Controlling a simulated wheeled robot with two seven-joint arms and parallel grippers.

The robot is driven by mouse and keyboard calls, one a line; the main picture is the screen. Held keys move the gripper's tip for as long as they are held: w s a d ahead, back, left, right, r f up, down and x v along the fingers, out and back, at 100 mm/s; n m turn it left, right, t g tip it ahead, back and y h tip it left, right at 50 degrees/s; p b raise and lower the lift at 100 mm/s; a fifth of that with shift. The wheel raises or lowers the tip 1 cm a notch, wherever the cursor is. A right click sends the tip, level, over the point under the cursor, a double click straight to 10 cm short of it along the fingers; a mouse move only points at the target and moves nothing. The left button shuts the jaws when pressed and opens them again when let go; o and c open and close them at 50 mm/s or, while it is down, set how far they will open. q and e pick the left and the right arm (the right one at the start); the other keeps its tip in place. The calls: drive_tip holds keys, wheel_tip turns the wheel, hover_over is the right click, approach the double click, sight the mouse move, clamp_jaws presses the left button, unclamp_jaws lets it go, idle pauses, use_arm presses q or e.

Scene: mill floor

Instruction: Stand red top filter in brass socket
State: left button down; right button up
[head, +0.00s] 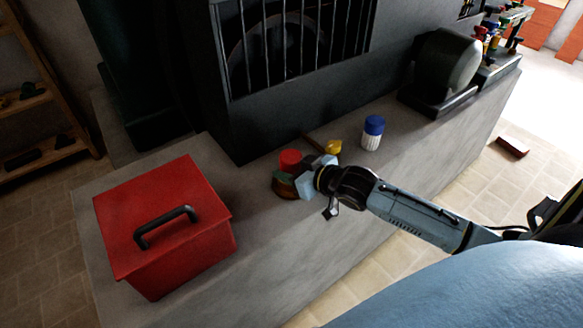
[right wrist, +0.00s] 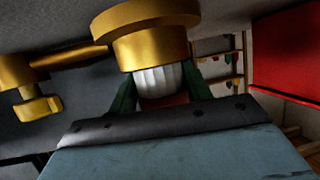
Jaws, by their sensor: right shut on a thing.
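The red top filter (head: 290,158) is upright in my right gripper (head: 288,179). In the right wrist view, its white pleated body (right wrist: 160,80) shows between the green fingers (right wrist: 160,97), with a strip of red near the gripper's palm. The brass socket (head: 281,190) is on the grey bench just under the gripper, partly hidden by it. It also shows as a wide brass ring (right wrist: 145,35) in the right wrist view. The filter's far end meets or passes behind the socket's rim; how deep it sits is hidden. My left gripper is not in view.
A brass fitting (head: 333,147) with a bar lies just behind the gripper. A blue-topped white filter (head: 372,133) stands farther right on the bench (head: 345,195). A red box (head: 165,225) with a black handle is to the left. A barred dark machine (head: 300,50) rises behind.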

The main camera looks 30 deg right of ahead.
drive_tip(key=o, duration=1)
drive_tip(key=shift+f, duration=0.1)
drive_tip(key=shift+o, duration=0.2)
drive_tip(key=shift+s+r, duration=0.1)
drive_tip(key=shift+r, duration=0.15)
drive_tip(key=shift+s+d+r, duration=0.1)
drive_tip(key=shift+s+d, duration=0.05)
drive_tip(key=shift+s, duration=0.25)
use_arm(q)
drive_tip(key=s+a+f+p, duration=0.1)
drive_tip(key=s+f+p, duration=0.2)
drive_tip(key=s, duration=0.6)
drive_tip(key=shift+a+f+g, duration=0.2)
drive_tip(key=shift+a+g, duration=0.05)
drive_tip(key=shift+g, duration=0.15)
use_arm(e)
drive_tip(key=v, duration=1.1)
